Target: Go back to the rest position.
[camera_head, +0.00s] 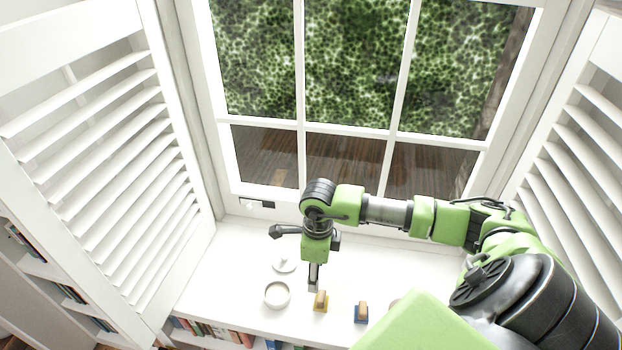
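My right arm reaches in from the right, and its gripper (313,284) points down above the white sill top. The gripper is seen from above and at a small size, so its fingers cannot be told apart. It is beside a white round pot (277,305) and just behind a yellow block with a wooden top (320,306). I cannot tell whether it touches either one. My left gripper is not in view.
A white lid-like disc (284,267) lies behind the pot. A blue block with a wooden top (361,318) stands to the right. A window (300,125) rises behind, with louvred shutters (95,150) at both sides. Books (215,331) fill the shelf below. The sill's left part is clear.

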